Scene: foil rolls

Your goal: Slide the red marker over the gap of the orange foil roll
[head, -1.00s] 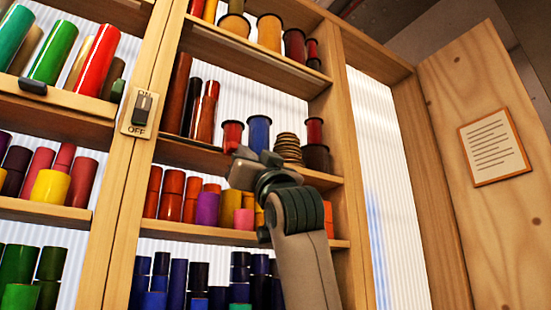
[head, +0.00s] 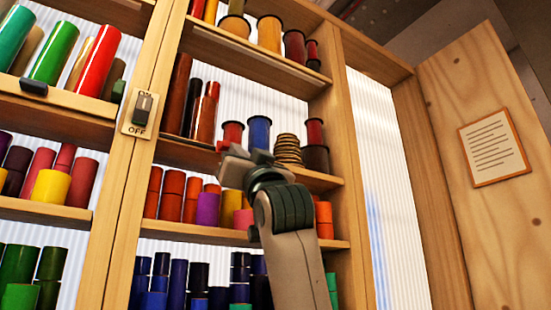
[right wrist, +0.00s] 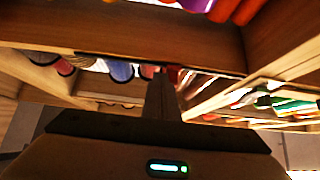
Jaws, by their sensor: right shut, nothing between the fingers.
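A small red piece, which may be the red marker (head: 222,145), shows at the middle shelf's front edge, just left of my gripper tip. My right gripper (head: 240,155) is shut and empty at this edge, in front of the shelf. I cannot tell whether it touches the marker. In the right wrist view, the shut fingers (right wrist: 161,78) reach up to a dark strip along the shelf edge, with a bit of red beside them. Orange rolls (head: 192,187) stand on the shelf below, and an orange-yellow roll (head: 269,32) stands above. I cannot tell which one is meant. My left gripper is out of view.
A dark marker (head: 33,87) and a green marker (head: 117,91) sit on the left bay's shelf edge. An ON/OFF switch (head: 143,109) is on the wooden post. Red and blue spools (head: 259,132) stand behind my gripper. A wooden door (head: 485,100) stands at the right.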

